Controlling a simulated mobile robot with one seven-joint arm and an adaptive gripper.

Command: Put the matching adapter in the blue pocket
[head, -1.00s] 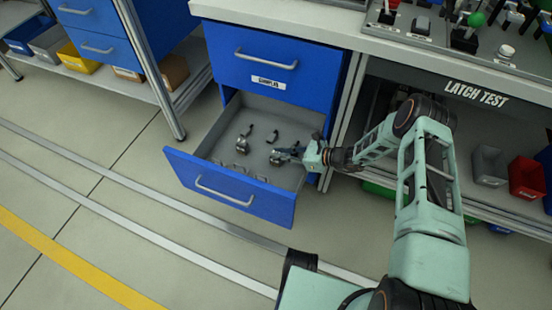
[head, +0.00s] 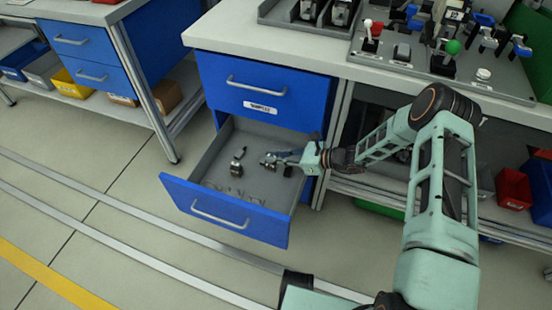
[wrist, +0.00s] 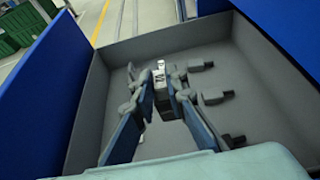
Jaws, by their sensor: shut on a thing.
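My gripper (head: 272,160) is inside the open blue drawer, above its grey floor. In the wrist view my gripper (wrist: 158,98) has both fingers closed on a small silver-and-dark adapter (wrist: 160,73) at the fingertips. The fingers hide much of it. Another adapter (head: 237,162), silver and dark, stands in the drawer to the left of my gripper. A small dark piece (head: 288,171) lies at the right. In the wrist view, several dark pieces (wrist: 215,96) lie along the right of the drawer floor. I cannot make out a blue pocket in either view.
The drawer (head: 226,212) is pulled out, its walls close around my gripper. A shut blue drawer (head: 262,88) is above it. The bench top carries a dark tray (head: 285,18) and a panel with levers (head: 415,66). Coloured bins (head: 513,188) stand at right.

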